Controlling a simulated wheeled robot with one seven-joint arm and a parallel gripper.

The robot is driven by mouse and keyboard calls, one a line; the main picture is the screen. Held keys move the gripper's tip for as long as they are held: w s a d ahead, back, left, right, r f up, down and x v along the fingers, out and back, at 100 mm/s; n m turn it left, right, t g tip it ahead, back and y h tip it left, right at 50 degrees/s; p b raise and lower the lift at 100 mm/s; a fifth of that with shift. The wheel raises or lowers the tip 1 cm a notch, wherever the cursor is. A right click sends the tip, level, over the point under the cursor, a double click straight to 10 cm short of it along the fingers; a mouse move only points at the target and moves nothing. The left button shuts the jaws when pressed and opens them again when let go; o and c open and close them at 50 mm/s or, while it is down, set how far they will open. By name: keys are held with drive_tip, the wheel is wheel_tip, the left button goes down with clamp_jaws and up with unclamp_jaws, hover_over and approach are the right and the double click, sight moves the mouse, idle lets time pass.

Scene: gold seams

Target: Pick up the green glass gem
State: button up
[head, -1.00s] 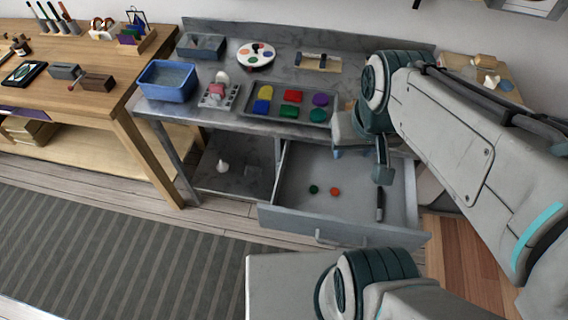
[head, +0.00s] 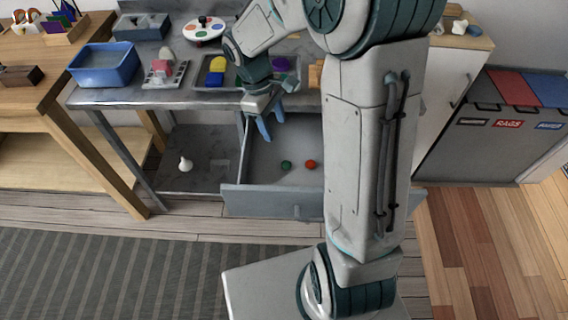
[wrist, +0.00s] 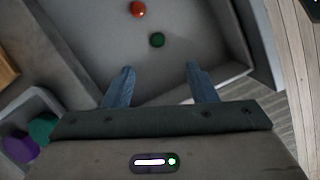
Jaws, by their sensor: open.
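The green glass gem (head: 286,166) lies on the floor of the open grey drawer (head: 262,203), left of a red-orange gem (head: 310,164). In the wrist view the green gem (wrist: 157,40) is beyond my fingertips, roughly between their lines, and the red-orange gem (wrist: 138,9) is farther off. My gripper (head: 272,132) is open and empty, pointing down above the back left part of the drawer. Its two blue fingers also show apart in the wrist view (wrist: 161,82). My arm hides the right part of the drawer.
The grey bench top above the drawer holds a tray of coloured pieces (head: 203,82), a blue bin (head: 130,68) and a paint palette (head: 204,36). A white bottle-like object (head: 185,163) stands on the lower shelf. The drawer walls surround the gems.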

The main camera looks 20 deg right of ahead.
wheel_tip(320, 180, down, 2)
drive_tip(key=b, duration=0.2)
hover_over(286, 163)
drive_tip(key=a, duration=0.2)
drive_tip(key=shift+n, duration=0.3)
drive_tip(key=f, duration=0.7)
drive_tip(key=shift+w+d+f, duration=0.25)
drive_tip(key=shift+w+f, duration=0.1)
drive_tip(key=shift+w+b+x, duration=0.1)
drive_tip(key=shift+b+x, duration=0.1)
drive_tip(key=shift+x, duration=1.2)
drive_tip(key=shift+w+b+x, duration=0.15)
drive_tip(key=shift+b+x, duration=0.05)
drive_tip(key=shift+x, duration=1.15)
drive_tip(key=shift+c, duration=0.3)
drive_tip(key=c, duration=1)
